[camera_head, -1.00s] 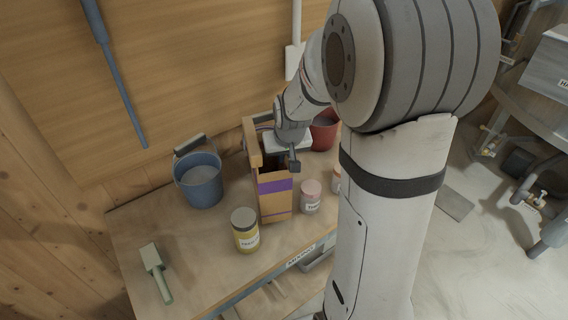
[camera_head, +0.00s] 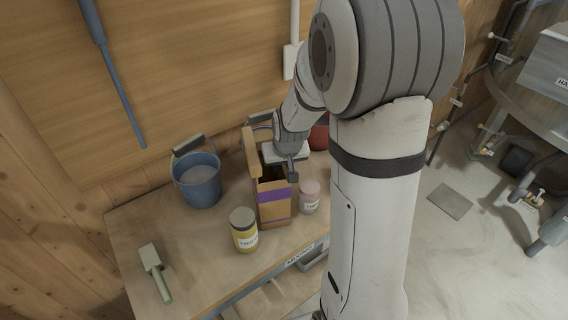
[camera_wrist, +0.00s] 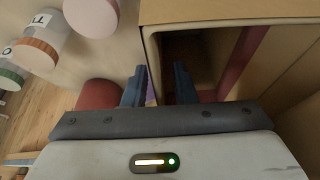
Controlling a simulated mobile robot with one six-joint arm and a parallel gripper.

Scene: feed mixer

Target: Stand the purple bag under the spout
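The purple bag (camera_head: 275,213) is a tall tan box-like bag with a purple band, upright on the bench, its top open and dark inside. A tall tan panel rises at its back left. My gripper (camera_head: 292,176) points down at the bag's right top edge. In the wrist view, the bag (camera_wrist: 235,10) fills the upper right. The fingers of my gripper (camera_wrist: 160,75) are apart, one outside the near wall and one over the dark opening. A gap shows between them; contact with the wall is unclear. The spout cannot be made out.
A blue bucket (camera_head: 198,180) stands left of the bag. A red container (camera_head: 319,137) is behind my gripper. A green scoop (camera_head: 155,272) lies at the left; bench around it is clear.

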